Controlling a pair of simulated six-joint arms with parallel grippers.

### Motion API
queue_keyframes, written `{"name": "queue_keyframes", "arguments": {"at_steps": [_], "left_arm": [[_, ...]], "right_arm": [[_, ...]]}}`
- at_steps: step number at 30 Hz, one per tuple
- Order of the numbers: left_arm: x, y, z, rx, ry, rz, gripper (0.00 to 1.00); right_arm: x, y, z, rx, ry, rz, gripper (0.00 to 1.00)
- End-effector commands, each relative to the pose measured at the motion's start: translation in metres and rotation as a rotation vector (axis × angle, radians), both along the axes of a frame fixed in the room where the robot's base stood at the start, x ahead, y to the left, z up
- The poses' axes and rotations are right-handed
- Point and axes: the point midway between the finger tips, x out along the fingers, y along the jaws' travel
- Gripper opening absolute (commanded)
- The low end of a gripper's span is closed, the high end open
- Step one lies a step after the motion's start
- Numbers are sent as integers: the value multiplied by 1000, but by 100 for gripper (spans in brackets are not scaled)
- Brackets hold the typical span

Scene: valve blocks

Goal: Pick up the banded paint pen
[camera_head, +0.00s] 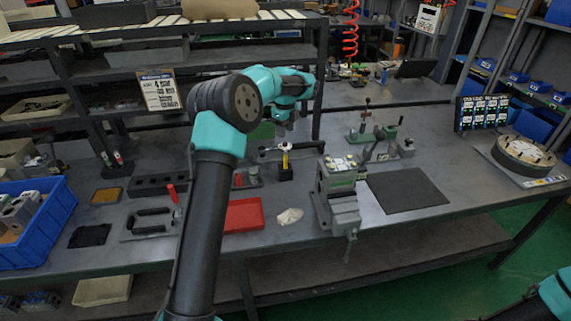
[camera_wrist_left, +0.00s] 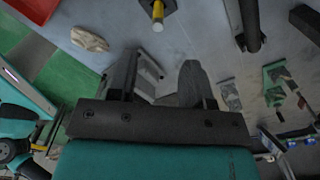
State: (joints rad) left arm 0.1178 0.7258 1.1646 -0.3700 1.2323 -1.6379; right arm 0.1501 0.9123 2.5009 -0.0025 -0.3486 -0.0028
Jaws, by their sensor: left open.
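A slim upright tool with a yellow shaft and a dark band near its top (camera_head: 285,155) stands in a small black holder (camera_head: 286,172) mid-bench; I cannot tell if it is the banded paint pen. It also shows at the top edge of the left wrist view (camera_wrist_left: 158,12). Two pens with red and pale parts (camera_head: 117,158) stand in a dark holder at the left. My left gripper (camera_wrist_left: 155,78) is open, with nothing visibly held between its fingers. In the head view its wrist is above and behind the yellow tool, and its fingertips are hard to make out. My right gripper is out of view.
A red tray (camera_head: 244,215) and a crumpled pale cloth (camera_head: 290,216) lie near the front edge. A grey vise-like fixture (camera_head: 341,195) stands right of the yellow tool. A dark mat (camera_head: 407,190) lies farther right. A blue bin (camera_head: 60,207) is at the far left.

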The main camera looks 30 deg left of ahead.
Motion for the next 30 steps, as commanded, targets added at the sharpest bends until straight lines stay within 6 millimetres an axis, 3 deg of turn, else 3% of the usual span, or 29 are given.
{"name": "queue_keyframes", "arguments": {"at_steps": [12, 26, 30], "left_arm": [[0, 0, -66, -1, 0, 1, 46], [0, 0, -74, 0, -1, 2, 46], [-2, -1, -86, -1, 0, 1, 46]], "right_arm": [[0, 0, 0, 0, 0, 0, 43], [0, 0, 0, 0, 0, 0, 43], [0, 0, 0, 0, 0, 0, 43]]}}
